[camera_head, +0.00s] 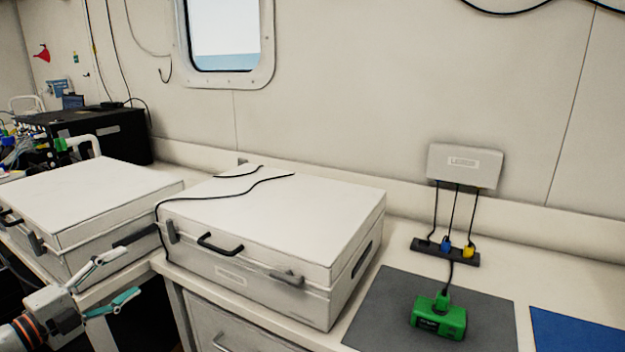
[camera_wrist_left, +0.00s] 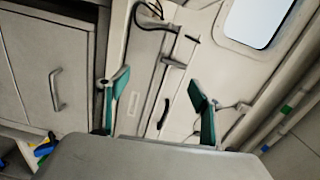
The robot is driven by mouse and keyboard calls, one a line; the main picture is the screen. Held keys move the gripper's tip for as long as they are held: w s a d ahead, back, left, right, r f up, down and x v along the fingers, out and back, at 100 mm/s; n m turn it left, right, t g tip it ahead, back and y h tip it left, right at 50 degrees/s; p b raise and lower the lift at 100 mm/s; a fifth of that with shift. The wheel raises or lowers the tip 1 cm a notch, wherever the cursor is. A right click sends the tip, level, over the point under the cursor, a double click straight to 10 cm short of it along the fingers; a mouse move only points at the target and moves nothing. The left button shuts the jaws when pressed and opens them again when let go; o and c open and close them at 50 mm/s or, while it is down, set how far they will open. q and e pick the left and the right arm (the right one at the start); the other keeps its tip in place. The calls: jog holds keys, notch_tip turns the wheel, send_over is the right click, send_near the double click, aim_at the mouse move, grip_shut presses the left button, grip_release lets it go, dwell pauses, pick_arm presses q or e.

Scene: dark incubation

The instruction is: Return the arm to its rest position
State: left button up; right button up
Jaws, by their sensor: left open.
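My left gripper (camera_head: 118,278) is at the lower left of the head view, in front of the counter edge and between the two white cases. Its two fingers with teal pads are spread apart with nothing between them. The left wrist view also shows the left gripper (camera_wrist_left: 160,95) open and empty, with a white case (camera_wrist_left: 150,70) behind its fingers. My right gripper is not in view.
A closed white case (camera_head: 270,225) with a black handle stands on the counter, and another (camera_head: 85,200) stands to its left. A green device (camera_head: 438,318) sits on a grey mat (camera_head: 385,300). A blue mat (camera_head: 575,332) lies at right.

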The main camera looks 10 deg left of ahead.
pick_arm(q)
jog(key=s+d+f+n+g+y, duration=0.1)
jog(key=s+d+f+n, duration=0.15)
jog(key=f, duration=0.55)
jog(key=s+d+f+n+y, duration=0.15)
jog(key=s+f+n, duration=0.25)
jog(key=f, duration=0.4)
jog(key=s+d+f+n+g, duration=0.2)
jog(key=s+d+f+n, duration=0.3)
jog(key=s+d+f, duration=0.3)
jog(key=s+d+f+n+g, duration=0.3)
jog(key=s+d+f+n, duration=0.2)
jog(key=s+d+f, duration=0.3)
jog(key=d+f+y, duration=0.1)
jog(key=d+f, duration=0.3)
jog(key=d, duration=0.3)
jog(key=shift+d, duration=0.2)
